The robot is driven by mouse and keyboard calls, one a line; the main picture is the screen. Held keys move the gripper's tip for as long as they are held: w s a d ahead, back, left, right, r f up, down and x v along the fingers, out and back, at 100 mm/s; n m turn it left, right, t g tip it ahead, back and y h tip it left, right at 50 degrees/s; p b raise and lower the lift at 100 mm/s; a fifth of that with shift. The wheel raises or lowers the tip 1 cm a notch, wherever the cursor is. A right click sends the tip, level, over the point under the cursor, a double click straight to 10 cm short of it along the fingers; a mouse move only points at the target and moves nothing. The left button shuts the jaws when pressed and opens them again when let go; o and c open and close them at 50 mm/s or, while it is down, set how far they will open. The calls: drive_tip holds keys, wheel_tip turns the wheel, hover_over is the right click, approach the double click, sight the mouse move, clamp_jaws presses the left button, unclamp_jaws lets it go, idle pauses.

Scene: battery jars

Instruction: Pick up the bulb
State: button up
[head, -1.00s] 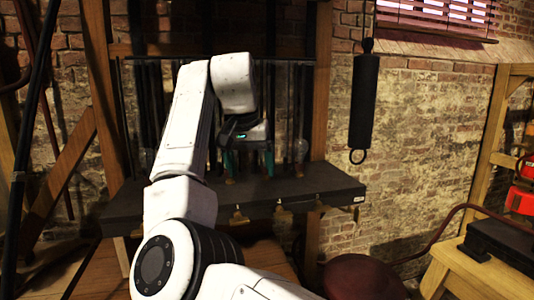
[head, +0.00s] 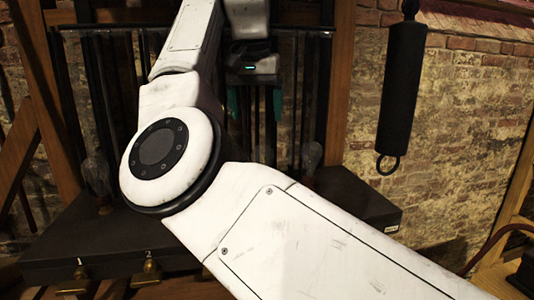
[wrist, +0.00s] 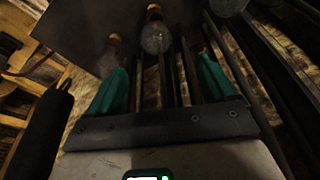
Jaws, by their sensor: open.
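Clear glass bulbs stand on the dark shelf (head: 345,200): one (head: 96,172) at the left and one (head: 311,155) at the right in the head view. In the wrist view a bulb with an orange-brown end (wrist: 155,34) shows beyond and between my fingertips, apart from them. My gripper (head: 255,104) is open, with its two green fingers spread and nothing between them. It is above the shelf in the head view, and its fingers also show in the wrist view (wrist: 160,85). My arm hides the middle of the shelf in the head view.
Several thin dark rods (head: 299,100) stand behind my gripper. More glass (wrist: 228,6) shows at the top of the wrist view. A black cylinder with a ring (head: 402,90) hangs at the right. Brass fittings (head: 147,270) line the shelf's front edge.

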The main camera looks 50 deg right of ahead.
sight(263, 149)
drive_tip(key=shift+w+d+f, duration=0.25)
drive_tip(key=shift+w+d, duration=0.05)
drive_tip(key=shift+d, duration=0.1)
drive_tip(key=x, duration=0.4)
drive_tip(key=shift+d+f, duration=0.15)
drive_tip(key=shift+f, duration=0.1)
drive_tip(key=shift+s+p+x, duration=0.2)
drive_tip(key=shift+x, duration=1.2)
drive_tip(key=shift+s+p+x, duration=0.2)
drive_tip(key=shift+x, duration=1.25)
drive_tip(key=c, duration=1.2)
drive_tip(key=shift+r, duration=0.1)
drive_tip(key=shift+c, duration=0.2)
